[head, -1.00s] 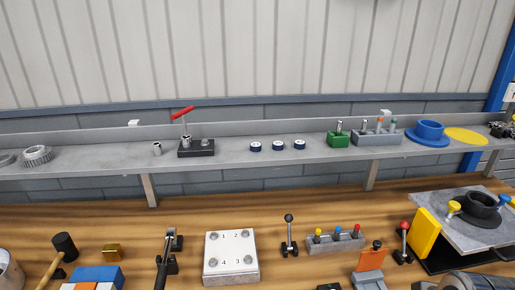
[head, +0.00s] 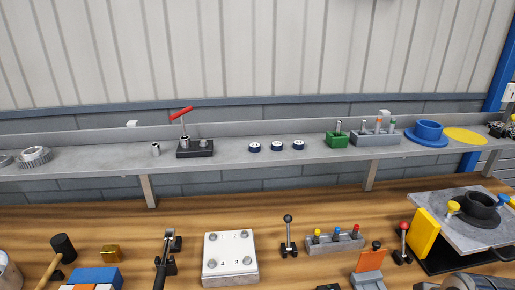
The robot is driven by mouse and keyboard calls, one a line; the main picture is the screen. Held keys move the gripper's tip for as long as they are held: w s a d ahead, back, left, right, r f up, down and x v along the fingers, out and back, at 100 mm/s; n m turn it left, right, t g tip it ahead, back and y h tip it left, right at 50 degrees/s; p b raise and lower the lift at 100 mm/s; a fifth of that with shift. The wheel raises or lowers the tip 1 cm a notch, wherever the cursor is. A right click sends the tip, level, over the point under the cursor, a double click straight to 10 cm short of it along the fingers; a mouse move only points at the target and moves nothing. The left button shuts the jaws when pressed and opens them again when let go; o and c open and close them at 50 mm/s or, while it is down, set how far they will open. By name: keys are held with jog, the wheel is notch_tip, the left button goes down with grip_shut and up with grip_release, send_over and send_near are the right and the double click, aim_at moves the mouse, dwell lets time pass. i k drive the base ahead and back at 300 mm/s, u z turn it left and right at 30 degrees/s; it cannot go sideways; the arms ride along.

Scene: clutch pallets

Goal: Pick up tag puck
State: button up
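Three small dark blue pucks with white tops stand in a row on the grey shelf: a left puck (head: 254,147), a middle puck (head: 277,146) and a right puck (head: 299,145). They are apart from each other and look alike; any marking on them is too small to read. I cannot tell which one is the tag puck. My gripper is not in view.
On the grey shelf (head: 225,161), a black block with a red-handled clamp (head: 195,149) stands left of the pucks and a green block (head: 337,139) right. Below, the wooden bench holds a numbered white plate (head: 230,254), levers and a yellow plate (head: 425,233).

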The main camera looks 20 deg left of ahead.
aim_at(253, 147)
jog(key=z, duration=0.75)
jog(key=k, duration=1.1)
jog(key=u, duration=1.4)
jog(key=i, duration=0.9)
jog(key=u, duration=0.05)
